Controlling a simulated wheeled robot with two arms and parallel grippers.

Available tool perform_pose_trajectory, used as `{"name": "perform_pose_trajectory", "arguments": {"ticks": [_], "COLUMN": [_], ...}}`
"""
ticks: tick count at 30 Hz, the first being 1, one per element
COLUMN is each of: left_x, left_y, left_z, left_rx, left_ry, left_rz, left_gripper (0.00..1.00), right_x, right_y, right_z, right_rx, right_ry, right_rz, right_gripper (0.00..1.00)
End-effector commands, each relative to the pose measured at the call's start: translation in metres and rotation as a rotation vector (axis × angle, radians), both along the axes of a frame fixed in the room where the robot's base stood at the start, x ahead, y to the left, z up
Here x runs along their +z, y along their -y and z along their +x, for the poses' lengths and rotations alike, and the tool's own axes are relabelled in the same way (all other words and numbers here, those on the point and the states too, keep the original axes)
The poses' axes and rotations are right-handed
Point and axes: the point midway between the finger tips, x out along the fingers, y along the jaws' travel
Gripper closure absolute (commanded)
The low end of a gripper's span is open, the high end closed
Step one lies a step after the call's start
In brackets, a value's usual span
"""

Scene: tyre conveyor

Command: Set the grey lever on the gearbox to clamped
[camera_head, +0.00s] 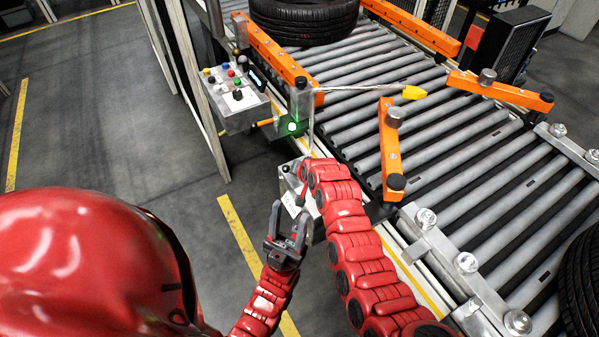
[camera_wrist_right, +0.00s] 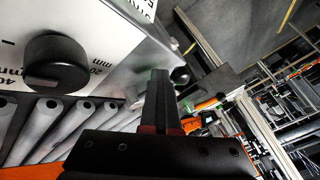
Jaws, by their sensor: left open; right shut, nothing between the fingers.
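The gearbox (camera_head: 318,226) is a grey metal box with white labels beside the conveyor's near side, partly hidden by my right arm. A small dark knob (camera_head: 286,169) shows at its upper left corner. I cannot tell whether it belongs to the grey lever, or how that lever is set. In the right wrist view, a large black knob (camera_wrist_right: 57,62) sits on a white panel with a millimetre scale; a smaller black ball (camera_wrist_right: 181,75) lies beyond the fingers. My right gripper (camera_wrist_right: 160,85) is shut and empty, pointing past that panel.
The roller conveyor (camera_head: 430,130) fills the right, with orange guide arms (camera_head: 390,150) and a tyre (camera_head: 305,18) at the back. A control box (camera_head: 235,100) with coloured buttons and a green-lit post (camera_head: 292,127) stand behind the gearbox. Open floor (camera_head: 100,130) lies left.

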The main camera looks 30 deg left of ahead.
Motion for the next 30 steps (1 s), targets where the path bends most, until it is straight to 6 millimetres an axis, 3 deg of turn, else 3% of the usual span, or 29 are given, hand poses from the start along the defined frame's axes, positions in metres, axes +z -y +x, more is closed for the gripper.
{"name": "perform_pose_trajectory", "arguments": {"ticks": [1,8,20,30], "left_x": [0.0,-0.005,-0.02,-0.037], "left_y": [0.0,0.0,0.0,0.0], "left_z": [0.0,0.0,0.0,0.0], "left_rx": [0.0,0.0,0.0,0.0], "left_ry": [0.0,0.0,0.0,0.0], "left_rz": [0.0,0.0,0.0,0.0], "left_gripper": [0.5,0.5,0.5,0.5], "right_x": [0.008,0.02,0.049,0.091], "right_y": [-0.007,-0.002,0.029,0.059], "right_z": [-0.001,-0.005,-0.026,-0.047], "right_rx": [0.006,0.008,0.0,-0.003], "right_ry": [0.01,0.015,0.007,0.009], "right_rz": [0.016,0.022,0.012,0.01], "right_gripper": [1.0,1.0,1.0,1.0]}}
